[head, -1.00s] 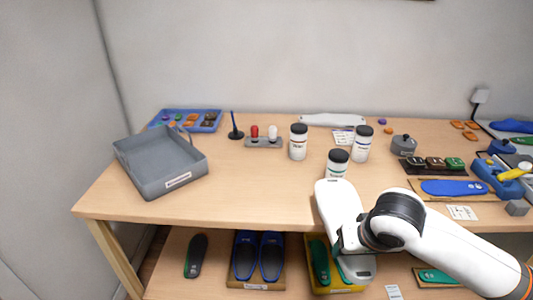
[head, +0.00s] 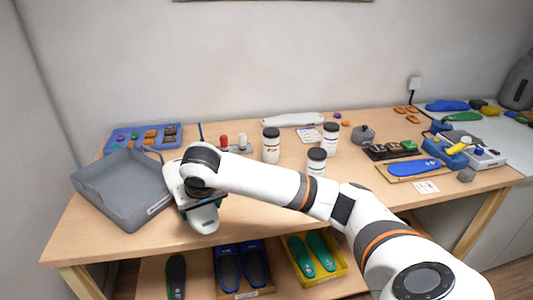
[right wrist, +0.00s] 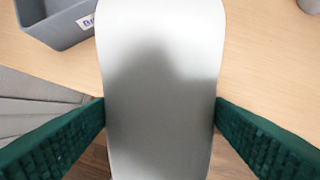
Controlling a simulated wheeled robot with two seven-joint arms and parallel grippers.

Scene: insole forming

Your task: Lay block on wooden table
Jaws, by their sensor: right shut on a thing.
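My right gripper (right wrist: 160,112) is shut on a long, smooth, pale grey-white block (right wrist: 160,60) with rounded far corners. Its green fingers press the block's two long sides in the right wrist view, and the block's near end runs out of frame. In the head view, my right gripper (head: 197,200) is over the front left part of the wooden table (head: 250,205), just right of the grey tray. My arm covers much of it there, so block and hand are hard to tell apart. My left gripper is out of view.
The grey tray (head: 110,192) stands close to the gripper and also shows in the right wrist view (right wrist: 60,30). Jars (head: 271,146), a blue tray (head: 120,138) and a blue insole (head: 415,168) are further back or right. Shoes and insoles lie on the shelf below.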

